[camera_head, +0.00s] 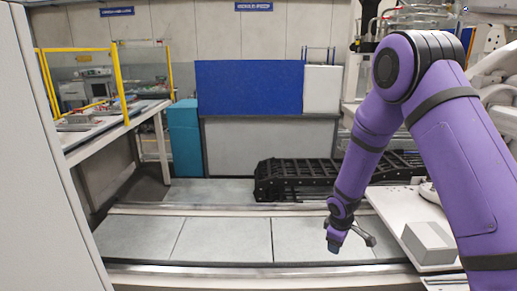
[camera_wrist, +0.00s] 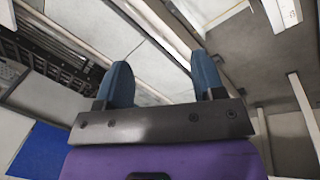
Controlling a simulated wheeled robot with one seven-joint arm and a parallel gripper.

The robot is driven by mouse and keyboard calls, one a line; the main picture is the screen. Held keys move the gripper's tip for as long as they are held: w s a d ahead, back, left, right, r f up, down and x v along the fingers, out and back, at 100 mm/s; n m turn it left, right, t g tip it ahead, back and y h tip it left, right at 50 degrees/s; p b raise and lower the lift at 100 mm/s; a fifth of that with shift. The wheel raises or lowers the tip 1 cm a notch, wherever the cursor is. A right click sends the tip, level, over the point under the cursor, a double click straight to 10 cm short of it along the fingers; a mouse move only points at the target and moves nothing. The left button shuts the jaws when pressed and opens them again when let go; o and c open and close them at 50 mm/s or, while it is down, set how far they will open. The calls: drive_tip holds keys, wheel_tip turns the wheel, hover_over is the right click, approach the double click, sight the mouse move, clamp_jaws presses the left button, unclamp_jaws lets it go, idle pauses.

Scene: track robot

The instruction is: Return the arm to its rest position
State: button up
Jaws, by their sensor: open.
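My purple arm comes in from the right in the head view and is bent at a dark joint near the top right. Its forearm hangs down and to the left. My gripper (camera_head: 350,242) is at its lower end, in front of the pale floor panels and left of a white work surface. In the wrist view, my gripper (camera_wrist: 162,82) shows two blue-grey fingers set well apart on a dark bar. Nothing is between the fingers. The gripper is open and empty.
A grey box (camera_head: 428,242) sits on the white surface (camera_head: 385,205) right of my gripper. A black track (camera_head: 300,178) lies behind it. A blue panel (camera_head: 250,88) and teal cabinet (camera_head: 184,138) stand farther back. A table with yellow rails (camera_head: 125,112) is at left. The middle floor panels are clear.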

drive_tip(key=s+d+r+m+t, duration=0.15)
drive_tip(key=s+r, duration=0.25)
drive_tip(key=r, duration=0.6)
drive_tip(key=s+d+r+m, duration=0.1)
drive_tip(key=s+r+m, duration=0.25)
drive_tip(key=r, duration=0.55)
drive_tip(key=s+d+r+m, duration=0.15)
drive_tip(key=s+r, duration=0.25)
drive_tip(key=r, duration=0.6)
drive_tip(key=s+r+m, duration=0.1)
drive_tip(key=s+r, duration=0.2)
drive_tip(key=s, duration=0.4)
drive_tip(key=s+r+m+t, duration=0.1)
drive_tip(key=s+r+m, duration=0.1)
drive_tip(key=s, duration=0.6)
drive_tip(key=s+r+m+y, duration=0.1)
drive_tip(key=s+r, duration=0.4)
drive_tip(key=s, duration=0.3)
drive_tip(key=shift+d, duration=0.3)
